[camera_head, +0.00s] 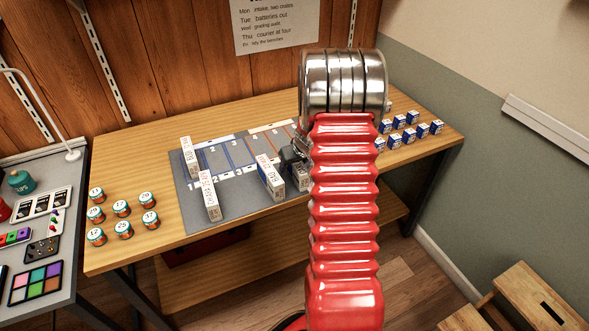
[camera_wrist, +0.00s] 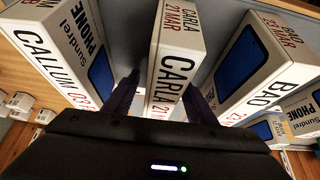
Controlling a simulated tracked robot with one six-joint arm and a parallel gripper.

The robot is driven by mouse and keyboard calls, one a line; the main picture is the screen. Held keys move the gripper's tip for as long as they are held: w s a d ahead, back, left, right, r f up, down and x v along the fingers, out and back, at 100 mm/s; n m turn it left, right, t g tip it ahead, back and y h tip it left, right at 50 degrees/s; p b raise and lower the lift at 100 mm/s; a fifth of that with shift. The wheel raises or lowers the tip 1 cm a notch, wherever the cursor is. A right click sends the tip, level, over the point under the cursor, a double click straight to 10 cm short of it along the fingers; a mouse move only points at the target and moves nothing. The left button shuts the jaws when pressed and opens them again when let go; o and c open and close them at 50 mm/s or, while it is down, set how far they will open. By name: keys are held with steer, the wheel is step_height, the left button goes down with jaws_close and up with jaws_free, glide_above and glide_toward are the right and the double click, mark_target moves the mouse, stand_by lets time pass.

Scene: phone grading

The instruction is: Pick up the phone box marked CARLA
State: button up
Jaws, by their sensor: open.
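The white CARLA box (camera_wrist: 172,65), dated 21 MAR, stands upright in the middle of the wrist view. My gripper (camera_wrist: 160,100) is open, with one dark finger on each side of this box. Whether the fingers touch it cannot be told. In the head view my gripper (camera_head: 291,155) is dark and partly hidden by my red arm. It is over a partly hidden box (camera_head: 299,178) that appears to be the CARLA one. The CALLUM box (camera_wrist: 50,50) stands to its left in the wrist view, and the BAO box (camera_wrist: 262,65) to its right.
The BAO box also shows in the head view (camera_head: 270,178). Two more white boxes stand on the grey mat's (camera_head: 233,201) left part. Several round tins (camera_head: 121,207) are at the table's left. Several small blue-and-white boxes (camera_head: 411,134) stand at the right.

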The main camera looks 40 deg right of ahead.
steer(key=shift+f, duration=0.25)
steer(key=shift+c, duration=0.2)
jaws_close()
stand_by(0.6)
